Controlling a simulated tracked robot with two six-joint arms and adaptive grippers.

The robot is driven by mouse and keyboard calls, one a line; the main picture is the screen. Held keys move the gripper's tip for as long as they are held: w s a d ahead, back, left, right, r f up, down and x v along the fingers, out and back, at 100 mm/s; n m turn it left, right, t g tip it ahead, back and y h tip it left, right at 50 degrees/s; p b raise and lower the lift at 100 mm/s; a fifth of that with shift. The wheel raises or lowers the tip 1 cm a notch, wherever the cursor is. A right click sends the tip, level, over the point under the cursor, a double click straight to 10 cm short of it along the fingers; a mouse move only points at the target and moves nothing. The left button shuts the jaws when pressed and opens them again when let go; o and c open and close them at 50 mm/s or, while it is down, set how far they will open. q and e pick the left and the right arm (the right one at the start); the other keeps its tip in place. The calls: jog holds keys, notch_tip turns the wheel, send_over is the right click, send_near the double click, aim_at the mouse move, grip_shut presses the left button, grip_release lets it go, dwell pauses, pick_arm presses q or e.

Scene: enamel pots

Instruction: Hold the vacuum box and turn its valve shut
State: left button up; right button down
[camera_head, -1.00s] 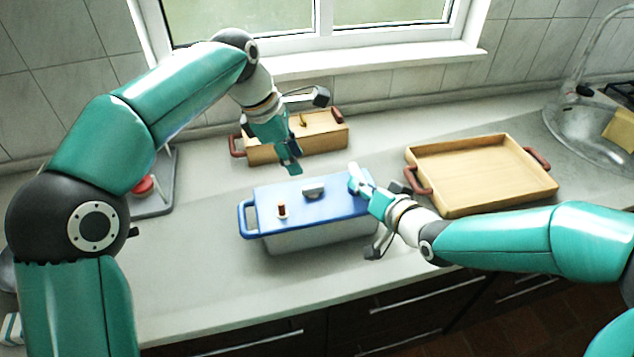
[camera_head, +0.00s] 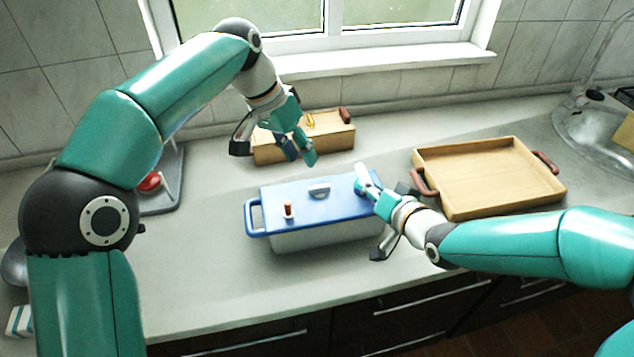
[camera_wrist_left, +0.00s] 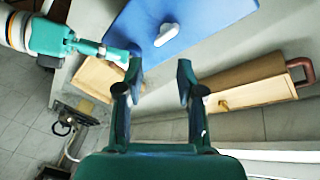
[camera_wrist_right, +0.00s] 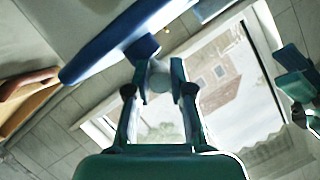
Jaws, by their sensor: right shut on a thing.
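The vacuum box (camera_head: 320,235) stands on the counter, a pale box with a blue lid (camera_head: 335,208). A grey elongated knob (camera_head: 319,191) sits mid-lid; it also shows in the left wrist view (camera_wrist_left: 167,35). I cannot tell for sure which is the valve. My left gripper (camera_head: 302,156) is open and empty, above and behind the lid, apart from the knob.
A wooden box (camera_head: 335,138) with red-brown handles stands behind, near my left gripper. A wooden tray (camera_head: 490,180) lies to the right, close to my right gripper. A sink (camera_head: 590,125) is at far right. The counter front left of the vacuum box is clear.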

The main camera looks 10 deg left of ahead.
aim_at(318, 186)
pick_arm(q)
jog(key=d+f+m, duration=0.1)
jog(key=f+m, duration=0.1)
jog(key=f, duration=0.1)
jog(key=w+d+f+m, duration=0.1)
jog(key=f+m, duration=0.2)
jog(key=f, duration=0.1)
jog(key=w+d+f+m, duration=0.1)
jog(key=f+m, duration=0.2)
jog(key=shift+w+d+f, duration=0.1)
jog(key=shift+w+f, duration=0.05)
jog(key=shift+f, duration=0.1)
dwell(0.3)
jog(key=shift+c, duration=0.3)
grip_shut()
